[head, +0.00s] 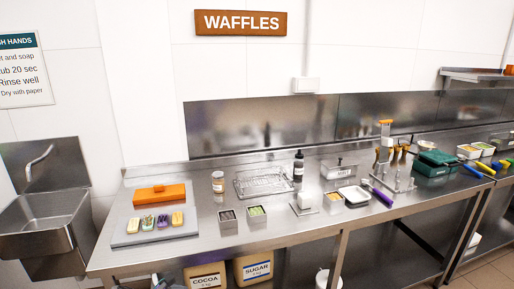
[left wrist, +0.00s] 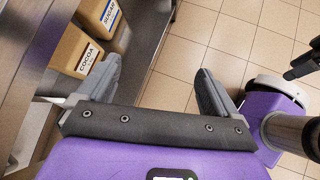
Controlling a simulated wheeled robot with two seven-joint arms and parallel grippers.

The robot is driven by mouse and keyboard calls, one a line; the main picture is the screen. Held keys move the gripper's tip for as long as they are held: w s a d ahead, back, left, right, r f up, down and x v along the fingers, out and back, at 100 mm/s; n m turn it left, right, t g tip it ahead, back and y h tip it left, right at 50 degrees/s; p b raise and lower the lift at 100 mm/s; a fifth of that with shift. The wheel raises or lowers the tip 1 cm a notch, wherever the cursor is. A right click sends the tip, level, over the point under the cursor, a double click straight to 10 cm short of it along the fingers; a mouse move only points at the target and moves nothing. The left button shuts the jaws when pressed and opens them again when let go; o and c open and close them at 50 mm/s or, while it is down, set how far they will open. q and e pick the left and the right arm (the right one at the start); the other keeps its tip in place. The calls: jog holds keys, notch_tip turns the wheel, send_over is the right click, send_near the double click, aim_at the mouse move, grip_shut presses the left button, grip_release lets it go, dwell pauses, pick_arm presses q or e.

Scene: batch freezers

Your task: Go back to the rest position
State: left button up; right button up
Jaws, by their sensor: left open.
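My left gripper (left wrist: 158,82) shows in the left wrist view. Its two grey fingers are wide apart with nothing between them. Below it are the tiled floor (left wrist: 180,62) and the edge of the steel counter. Boxes marked cocoa (left wrist: 80,50) and sugar (left wrist: 103,14) stand on the shelf under the counter, beyond the left finger. Neither gripper shows in the head view.
The steel counter (head: 290,222) carries a grey board (head: 125,237) with small items, an orange block (head: 160,194), a wire rack (head: 262,182), containers and a purple-handled tool (head: 381,197). A sink (head: 42,222) stands at left.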

pick_arm(q)
jog(key=s+d+f+m+g+y, duration=0.1)
jog(key=s+d+f+m+g, duration=0.15)
jog(key=s+f+m, duration=0.4)
jog(key=s+d+f+m+g+y, duration=0.1)
jog(key=s+d+f, duration=0.25)
jog(key=f, duration=0.55)
jog(key=s+d+f+m+g, duration=0.1)
jog(key=s+d+f+m, duration=0.2)
jog(key=s+m, duration=0.3)
jog(key=s+d+f+m+g+y, duration=0.1)
jog(key=s+d+f+m, duration=0.2)
jog(key=s+m, duration=0.3)
jog(key=s+f, duration=0.1)
jog(key=s, duration=0.3)
jog(key=shift+f+m, duration=0.35)
jog(key=shift+f, duration=0.05)
